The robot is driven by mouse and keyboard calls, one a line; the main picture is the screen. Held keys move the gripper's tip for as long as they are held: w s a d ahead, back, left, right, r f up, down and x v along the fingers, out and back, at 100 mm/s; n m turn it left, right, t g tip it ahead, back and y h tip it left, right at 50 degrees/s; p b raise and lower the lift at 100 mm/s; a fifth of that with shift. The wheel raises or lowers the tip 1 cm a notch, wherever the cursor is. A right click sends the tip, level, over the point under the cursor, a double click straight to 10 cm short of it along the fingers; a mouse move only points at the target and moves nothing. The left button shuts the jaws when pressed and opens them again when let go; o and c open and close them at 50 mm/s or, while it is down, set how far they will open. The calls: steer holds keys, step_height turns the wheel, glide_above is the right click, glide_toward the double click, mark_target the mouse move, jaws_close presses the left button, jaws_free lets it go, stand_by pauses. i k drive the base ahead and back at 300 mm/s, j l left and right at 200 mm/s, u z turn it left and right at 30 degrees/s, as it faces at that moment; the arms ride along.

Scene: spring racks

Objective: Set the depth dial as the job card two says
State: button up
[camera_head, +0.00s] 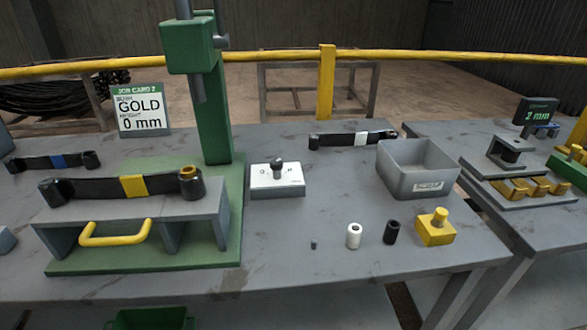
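The job card (142,110) stands at the back left of the bench. Its green header appears to read JOB CARD 2, with GOLD and 0 mm in large print. A grey box with a white sloped face and a dark knob, which looks like the dial (290,184), sits right of the green press. A 0 mark shows left of the knob; the other marks and the exact pointer direction are too small to tell. A dark display (537,112) on the right bench reads 2 mm. My gripper is not in view.
A green press (217,115) stands left of the dial, with a yellow-banded spring (90,188) on its grey stand. A grey bin (418,170), a white bush (354,236), a black bush (392,232) and a yellow block (435,228) lie to the right. The bench front is mostly clear.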

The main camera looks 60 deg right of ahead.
mark_target(276, 164)
steer(key=k+l, duration=0.15)
steer(key=k, duration=0.2)
steer(key=k+l+z, duration=0.1)
steer(key=k, duration=0.25)
steer(key=k+l, duration=0.1)
steer(key=l, duration=0.25)
steer(key=l+z, duration=0.1)
steer(key=l, duration=0.3)
steer(key=i, duration=0.4)
